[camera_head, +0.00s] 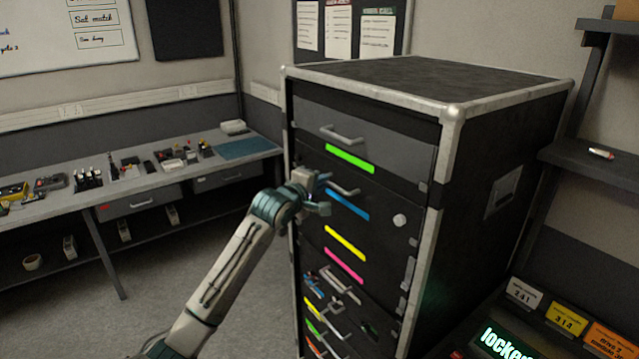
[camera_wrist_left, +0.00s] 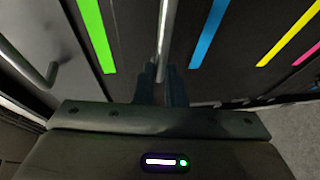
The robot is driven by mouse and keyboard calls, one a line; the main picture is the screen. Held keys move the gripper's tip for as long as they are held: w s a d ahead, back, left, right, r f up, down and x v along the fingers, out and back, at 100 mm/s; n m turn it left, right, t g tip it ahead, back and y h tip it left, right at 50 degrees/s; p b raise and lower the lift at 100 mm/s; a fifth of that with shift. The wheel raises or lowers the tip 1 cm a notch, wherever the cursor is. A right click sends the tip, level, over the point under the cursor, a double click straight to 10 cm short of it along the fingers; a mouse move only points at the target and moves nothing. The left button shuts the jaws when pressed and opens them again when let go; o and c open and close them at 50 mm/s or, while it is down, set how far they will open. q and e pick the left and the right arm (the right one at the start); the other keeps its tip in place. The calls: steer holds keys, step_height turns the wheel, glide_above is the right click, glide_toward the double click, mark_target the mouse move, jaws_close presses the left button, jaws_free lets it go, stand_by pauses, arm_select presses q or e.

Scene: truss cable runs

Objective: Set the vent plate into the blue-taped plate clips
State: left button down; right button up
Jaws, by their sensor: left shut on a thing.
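My left gripper (camera_head: 326,193) is at the front of the black rack cabinet (camera_head: 505,150). It is shut on the bar handle (camera_head: 343,189) of the drawer with the blue tape strip (camera_head: 348,205). In the left wrist view the handle bar (camera_wrist_left: 166,40) runs between the two fingers, with the blue strip (camera_wrist_left: 208,35) beside it. That drawer front looks about flush with its neighbours. I cannot make out the vent plate or the plate clips in either view. My right gripper is not in view.
Above is a drawer with a green strip (camera_head: 350,159) and its own handle (camera_head: 341,133). Yellow (camera_head: 345,243) and pink strips (camera_head: 343,266) mark fronts below. A workbench (camera_head: 130,185) with small parts stands left. A lit "locked" panel (camera_head: 508,343) is at lower right. The floor before the bench is clear.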

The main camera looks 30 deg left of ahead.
arm_select(q)
steer(key=c, duration=1.5)
jaws_free()
steer(key=shift+c, duration=0.2)
steer(key=shift+o, duration=0.7)
steer(key=shift+w+d+f, duration=0.1)
steer(key=shift+w, duration=0.05)
steer(key=s+a+r+b, duration=0.1)
steer(key=s+b, duration=0.7)
steer(key=b, duration=0.1)
steer(key=s+a+b, duration=0.1)
steer(key=s+b, duration=0.8)
steer(key=b, duration=0.1)
steer(key=shift+a+r, duration=0.25)
steer(key=shift+r, duration=0.15)
